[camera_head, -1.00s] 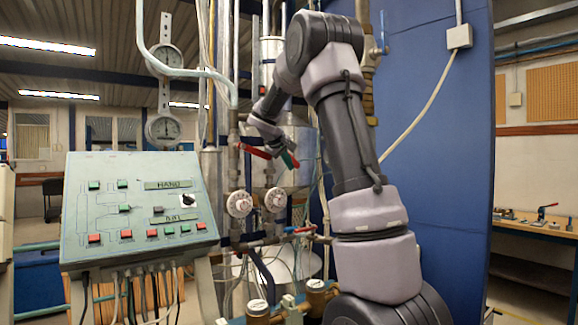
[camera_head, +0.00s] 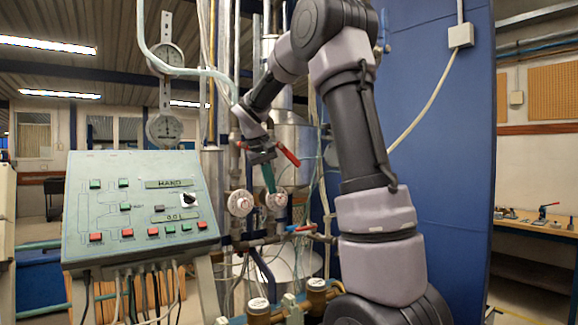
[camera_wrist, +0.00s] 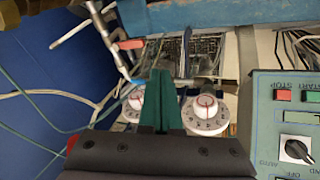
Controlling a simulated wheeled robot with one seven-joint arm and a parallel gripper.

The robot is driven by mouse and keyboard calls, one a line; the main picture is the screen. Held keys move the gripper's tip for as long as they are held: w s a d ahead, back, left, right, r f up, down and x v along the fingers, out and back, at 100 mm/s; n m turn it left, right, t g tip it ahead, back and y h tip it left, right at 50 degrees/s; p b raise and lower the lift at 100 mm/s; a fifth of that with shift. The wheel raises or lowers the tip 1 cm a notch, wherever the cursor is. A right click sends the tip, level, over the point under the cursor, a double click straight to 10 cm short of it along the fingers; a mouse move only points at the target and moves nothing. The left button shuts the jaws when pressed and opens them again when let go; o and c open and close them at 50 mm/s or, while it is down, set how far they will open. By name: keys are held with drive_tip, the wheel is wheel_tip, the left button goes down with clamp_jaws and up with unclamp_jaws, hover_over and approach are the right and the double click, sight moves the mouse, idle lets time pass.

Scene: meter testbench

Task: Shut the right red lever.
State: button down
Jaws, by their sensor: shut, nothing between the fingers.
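The right red lever (camera_head: 288,155) slopes down to the right just beside my gripper in the head view. A small red bit, likely the same lever, shows at the left edge of my gripper's body in the wrist view (camera_wrist: 72,145). My gripper (camera_head: 270,190) has its green fingers shut together and empty, pointing down in front of the pipes; they also show in the wrist view (camera_wrist: 160,85). The gripper lies left of the lever's outer end; I cannot tell whether they touch. The left red lever is mostly hidden behind my gripper.
Two white round dials (camera_head: 240,203) sit below on the pipes. Another red-handled valve (camera_head: 300,229) is lower. The sloped control panel (camera_head: 140,205) stands at left, and a blue wall panel (camera_head: 440,150) at right. Loose cables hang around the pipes.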

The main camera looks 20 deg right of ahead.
drive_tip(key=s+a+f+m+g+y, duration=0.25)
drive_tip(key=s+a+f+y, duration=0.2)
drive_tip(key=a, duration=0.25)
drive_tip(key=s+a+f+m+g+y, duration=0.2)
drive_tip(key=s+a+f+g+y, duration=0.3)
drive_tip(key=a, duration=0.3)
drive_tip(key=a+r+m+t+y, duration=0.1)
drive_tip(key=a+r+m+y, duration=0.5)
drive_tip(key=a+y, duration=0.4)
drive_tip(key=w+r+m+t+y, duration=0.4)
drive_tip(key=w+m+t+y, duration=0.1)
drive_tip(key=m+t, duration=0.15)
drive_tip(key=m+t+h, duration=2.1)
drive_tip(key=m+h, duration=0.9)
drive_tip(key=m, duration=0.2)
approach(289, 155)
drive_tip(key=w+f, duration=0.3)
drive_tip(key=w, duration=0.2)
drive_tip(key=shift+w+d+r, duration=0.3)
drive_tip(key=shift+d+r, duration=0.5)
drive_tip(key=shift+r, duration=0.05)
drive_tip(key=shift+w+d+r, duration=0.3)
drive_tip(key=shift+d+r, duration=0.55)
drive_tip(key=shift+r, duration=0.05)
